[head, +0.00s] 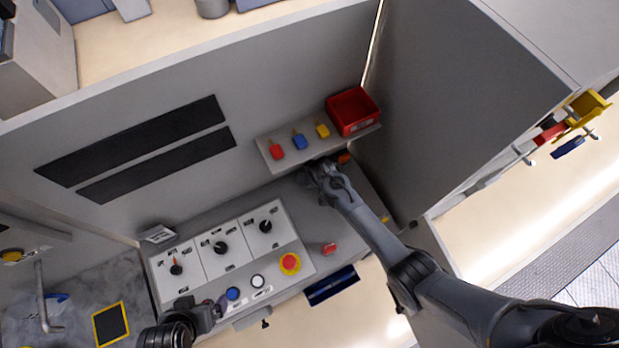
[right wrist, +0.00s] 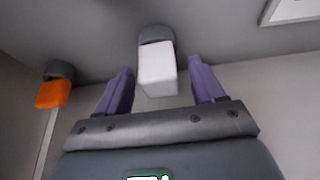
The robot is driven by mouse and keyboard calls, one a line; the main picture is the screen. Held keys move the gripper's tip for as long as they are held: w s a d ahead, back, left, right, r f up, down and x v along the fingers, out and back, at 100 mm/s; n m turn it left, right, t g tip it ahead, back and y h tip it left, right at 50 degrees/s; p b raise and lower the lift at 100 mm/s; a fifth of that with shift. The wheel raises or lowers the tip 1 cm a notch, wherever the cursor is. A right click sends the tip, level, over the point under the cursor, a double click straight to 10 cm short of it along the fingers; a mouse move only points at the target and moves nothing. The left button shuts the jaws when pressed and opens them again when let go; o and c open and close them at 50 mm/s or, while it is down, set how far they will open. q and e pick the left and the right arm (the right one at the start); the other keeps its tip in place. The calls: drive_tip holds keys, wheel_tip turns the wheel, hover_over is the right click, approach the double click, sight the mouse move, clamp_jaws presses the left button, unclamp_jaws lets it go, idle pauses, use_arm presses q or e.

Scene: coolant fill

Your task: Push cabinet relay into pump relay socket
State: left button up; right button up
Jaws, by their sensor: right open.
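A white block (right wrist: 158,75), which may be the cabinet relay, sits against a dark grey rounded socket (right wrist: 155,35) in the right wrist view. My right gripper (right wrist: 163,88) is open, its purple fingers on either side of the white block with gaps. An orange block (right wrist: 53,94) sits at a similar dark grey socket (right wrist: 60,69) to the left. In the head view the orange block (head: 344,158) shows beside my right wrist, which hides the white block. Which socket is the pump's I cannot tell. My left gripper (head: 221,306) is near the panel's front edge; its jaws are unclear.
A shelf (head: 290,162) with red, blue and yellow tagged items and a red bin (head: 352,111) stands behind my right gripper. A control panel (head: 225,250) with knobs and a red emergency button (head: 290,262) lies left. A cabinet wall (head: 440,100) rises at right.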

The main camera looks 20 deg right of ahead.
drive_tip(key=c, duration=1.1)
drive_tip(key=shift+o, duration=0.2)
drive_tip(key=shift+r, duration=0.15)
